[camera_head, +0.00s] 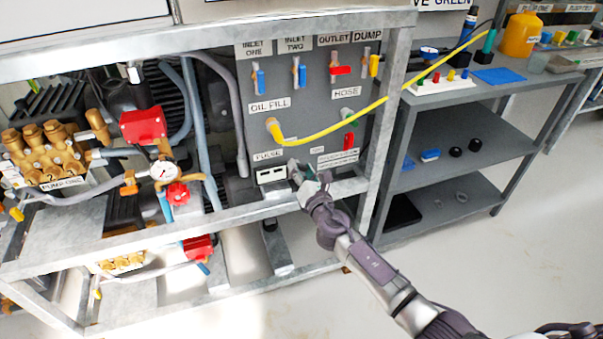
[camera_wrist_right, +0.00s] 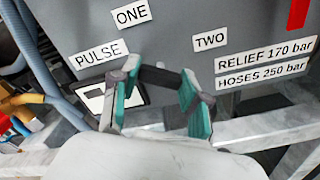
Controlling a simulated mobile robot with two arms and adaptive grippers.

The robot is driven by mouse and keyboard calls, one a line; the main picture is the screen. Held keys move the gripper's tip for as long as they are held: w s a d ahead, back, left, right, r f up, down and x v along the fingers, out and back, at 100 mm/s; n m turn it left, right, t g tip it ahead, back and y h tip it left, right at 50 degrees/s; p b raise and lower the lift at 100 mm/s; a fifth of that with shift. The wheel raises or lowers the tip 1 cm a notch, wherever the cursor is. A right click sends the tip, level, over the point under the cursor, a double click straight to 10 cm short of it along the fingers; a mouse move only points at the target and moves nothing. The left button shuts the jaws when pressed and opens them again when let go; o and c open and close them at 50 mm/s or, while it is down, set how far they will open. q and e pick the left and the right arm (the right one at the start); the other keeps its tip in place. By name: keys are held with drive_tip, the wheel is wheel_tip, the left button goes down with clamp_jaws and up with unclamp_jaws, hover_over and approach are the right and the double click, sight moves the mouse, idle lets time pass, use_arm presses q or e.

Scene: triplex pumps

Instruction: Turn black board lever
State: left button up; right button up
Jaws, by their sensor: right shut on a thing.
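The grey board (camera_head: 315,110) stands upright in the metal frame. My right gripper (camera_head: 297,170) is at its lower edge, in front of the row of labels. In the right wrist view, its two teal-padded fingers (camera_wrist_right: 160,78) are on either side of a short dark bar, the black board lever (camera_wrist_right: 161,76). The lever lies roughly crosswise below the ONE label (camera_wrist_right: 131,14) and the TWO label (camera_wrist_right: 210,41). The gripper is shut on the lever. In the head view the gripper hides the lever. My left gripper is not in view.
A yellow hose (camera_head: 345,122) runs across the board to the upper right. Blue, red and yellow levers sit higher on the board. A metal rail (camera_head: 345,188) runs just below the gripper. Brass pumps (camera_head: 45,148) stand at left, and grey shelves (camera_head: 470,140) at right.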

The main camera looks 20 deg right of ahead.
drive_tip(key=m+b, duration=0.1)
drive_tip(key=m, duration=0.3)
drive_tip(key=shift+f, duration=0.1)
drive_tip(key=m, duration=0.3)
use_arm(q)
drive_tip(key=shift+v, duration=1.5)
use_arm(e)
drive_tip(key=shift+m, duration=2.2)
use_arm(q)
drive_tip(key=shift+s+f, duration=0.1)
use_arm(e)
drive_tip(key=o, duration=1.1)
drive_tip(key=shift+o, duration=0.2)
drive_tip(key=s, duration=1.2)
drive_tip(key=shift+d, duration=0.2)
